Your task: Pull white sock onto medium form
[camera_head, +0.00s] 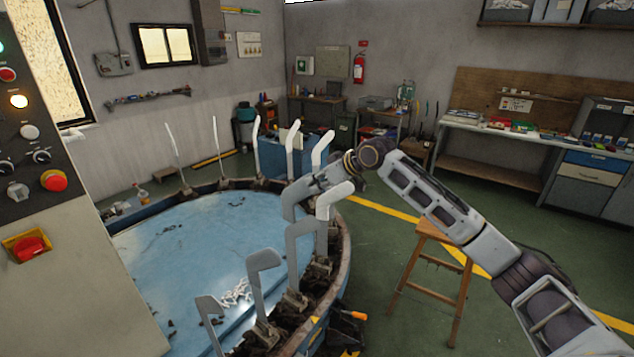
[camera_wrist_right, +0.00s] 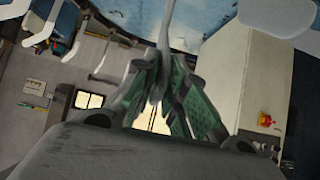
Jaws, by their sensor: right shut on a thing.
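My right gripper (camera_head: 300,190) is over the rim of the round table, among the upright forms. In the right wrist view its green-grey fingers (camera_wrist_right: 163,95) are shut on a thin pale thing (camera_wrist_right: 155,88), which looks like the white sock, seen edge-on and greyish in shade. A form with a white upper part and grey below (camera_head: 328,205) stands just right of the gripper. Grey bare forms stand nearer, one (camera_head: 300,238) close by and another (camera_head: 260,265) in front of it. I cannot tell which form is medium. My left gripper is not in view.
The round blue table (camera_head: 185,245) carries several forms round its rim, white ones at the back. Small white pieces (camera_head: 236,293) lie on it. A control panel (camera_head: 35,150) stands at the left. A wooden stool (camera_head: 435,265) stands under my right arm.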

